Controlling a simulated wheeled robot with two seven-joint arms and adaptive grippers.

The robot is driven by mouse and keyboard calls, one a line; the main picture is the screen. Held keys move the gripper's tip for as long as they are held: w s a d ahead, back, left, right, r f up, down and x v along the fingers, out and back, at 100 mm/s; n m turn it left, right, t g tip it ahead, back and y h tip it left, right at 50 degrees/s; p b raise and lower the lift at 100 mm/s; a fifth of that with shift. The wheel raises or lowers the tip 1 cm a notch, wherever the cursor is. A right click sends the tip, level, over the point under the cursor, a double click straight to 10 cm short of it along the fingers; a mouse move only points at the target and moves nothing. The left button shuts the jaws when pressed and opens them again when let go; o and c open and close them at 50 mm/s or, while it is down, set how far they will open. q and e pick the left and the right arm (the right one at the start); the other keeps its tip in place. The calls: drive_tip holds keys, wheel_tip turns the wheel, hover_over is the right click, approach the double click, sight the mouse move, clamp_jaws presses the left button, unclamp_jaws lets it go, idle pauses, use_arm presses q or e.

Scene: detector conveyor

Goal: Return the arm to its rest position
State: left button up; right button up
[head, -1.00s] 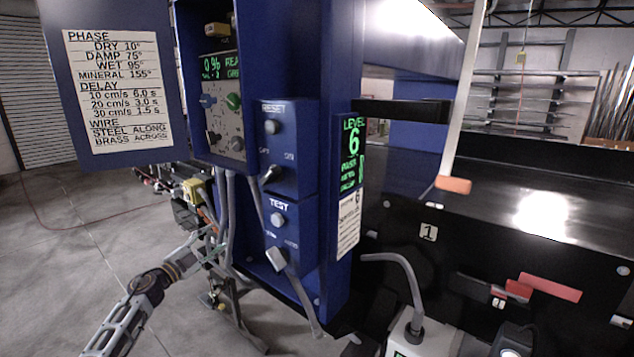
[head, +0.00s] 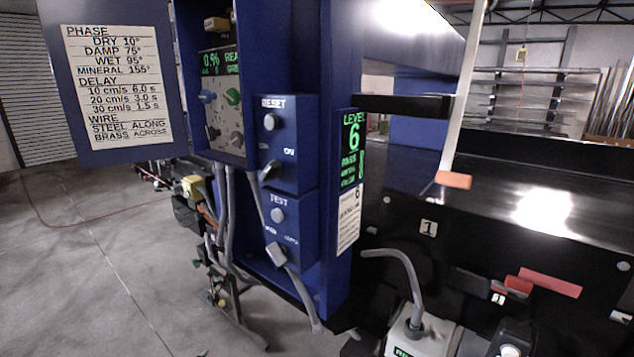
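No gripper of mine and no part of my arms can be made out clearly in the head view. The blue control cabinet (head: 334,70) stands in the middle, its door open to the left. Inside it is a grey panel (head: 224,125) with a blue knob, a green knob and dark knobs below a green display. The RESET box (head: 285,140) and the TEST box (head: 287,220) are on the cabinet's front, each with a round grey button and a lever switch.
A level display (head: 352,145) reads 6. The black conveyor (head: 480,190) runs to the right, with an orange-tipped white bar (head: 453,181) above it. A grey box with a cable (head: 421,338) is at the bottom. Open floor (head: 80,270) lies at the left.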

use_arm(q)
drive_tip(key=s+d+f+n+g+y, duration=0.25)
drive_tip(key=s+f+g, duration=0.35)
drive_tip(key=s+f, duration=1.95)
drive_tip(key=s+d+f+n+g, duration=0.1)
drive_tip(key=s+d+f+g, duration=0.2)
drive_tip(key=s, duration=1.2)
drive_tip(key=s+d+f+n+g+h, duration=0.1)
drive_tip(key=s+d+f+g, duration=0.2)
drive_tip(key=s, duration=1.3)
drive_tip(key=shift+d+f+g, duration=0.3)
drive_tip(key=shift+d+f, duration=0.45)
drive_tip(key=shift+d, duration=0.05)
drive_tip(key=shift+s+n, duration=0.15)
drive_tip(key=shift+n, duration=0.1)
